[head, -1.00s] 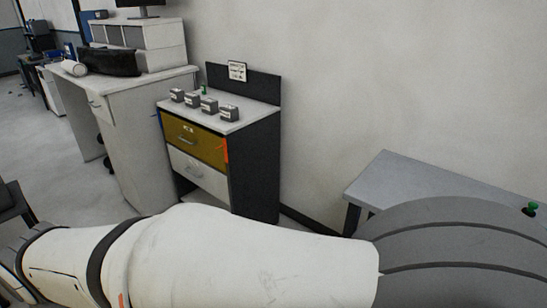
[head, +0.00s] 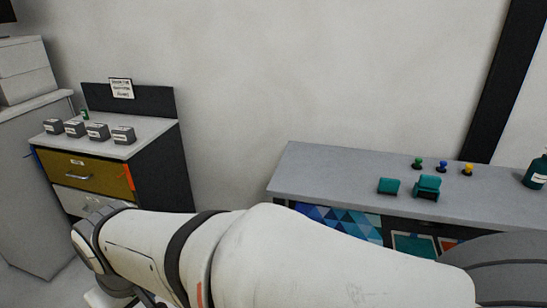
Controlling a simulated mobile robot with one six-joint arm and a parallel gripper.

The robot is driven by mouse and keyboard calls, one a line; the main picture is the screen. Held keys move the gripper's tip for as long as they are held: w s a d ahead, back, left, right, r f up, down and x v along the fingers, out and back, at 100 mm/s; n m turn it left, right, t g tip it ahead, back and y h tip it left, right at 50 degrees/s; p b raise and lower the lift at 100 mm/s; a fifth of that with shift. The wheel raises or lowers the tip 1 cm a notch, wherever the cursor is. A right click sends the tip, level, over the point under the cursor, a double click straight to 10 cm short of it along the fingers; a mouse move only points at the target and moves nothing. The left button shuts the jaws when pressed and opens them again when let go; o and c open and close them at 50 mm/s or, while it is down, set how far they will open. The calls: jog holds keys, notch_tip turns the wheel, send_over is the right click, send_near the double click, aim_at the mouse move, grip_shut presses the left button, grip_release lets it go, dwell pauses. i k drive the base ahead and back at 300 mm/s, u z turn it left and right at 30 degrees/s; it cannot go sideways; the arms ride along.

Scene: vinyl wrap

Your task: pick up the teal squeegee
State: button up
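Two teal items are on the grey bench at the right in the head view. The left one, a small flat-looking teal block (head: 389,186), looks like the teal squeegee, but it is too small to be sure. Close to its right is a bulkier teal item (head: 427,186) with a stepped shape. Both lie apart from my arm, which crosses the bottom of the view.
The grey bench (head: 325,178) also bears green (head: 417,162), blue (head: 443,166) and yellow (head: 468,169) knobbed pieces and a dark teal bottle (head: 535,173). A drawer cabinet (head: 155,170) with several small grey boxes stands left. Floor shows between cabinet and bench.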

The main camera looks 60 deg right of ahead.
aim_at(387, 186)
jog(key=z, duration=2.7)
jog(key=k, duration=0.7)
jog(key=z, duration=0.6)
jog(key=i, duration=1.85)
jog(key=u, duration=0.4)
